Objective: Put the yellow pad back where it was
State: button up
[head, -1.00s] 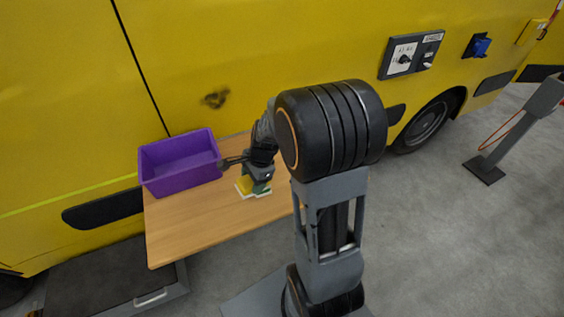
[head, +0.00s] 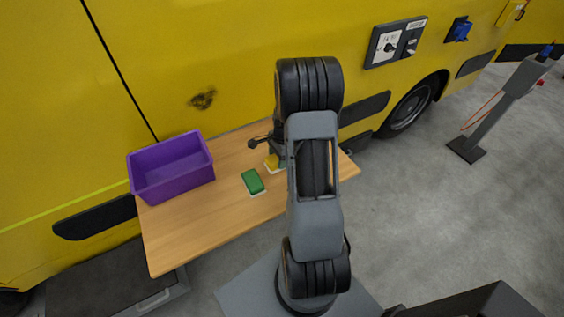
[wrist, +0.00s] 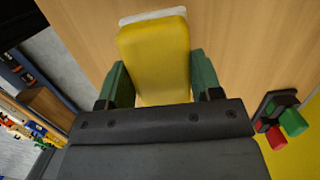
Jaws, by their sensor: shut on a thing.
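The yellow pad (wrist: 155,60) is between the two green fingertips of my gripper (wrist: 162,80) in the wrist view, with a white layer at its far end. My gripper is shut on it. In the head view a small part of the yellow pad (head: 271,161) shows beside my arm, over the right part of the wooden table (head: 195,230). My arm hides most of the gripper there. I cannot tell whether the pad touches the table. A green pad with a white underside (head: 253,181) lies on the table, to the left of and nearer than the yellow pad.
A purple bin (head: 172,185) stands open on the table's left end. The yellow vehicle side (head: 200,60) rises behind the table. The table's front left is clear. A red and a green piece (wrist: 290,122) on a dark holder show at the right of the wrist view.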

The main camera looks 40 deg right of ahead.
jog(key=shift+d+f, duration=0.55)
jog(key=shift+f, duration=0.15)
jog(key=shift+d+f+p, duration=0.2)
jog(key=shift+f+p, duration=0.5)
jog(key=shift+f, duration=1.05)
jog(key=o, duration=1)
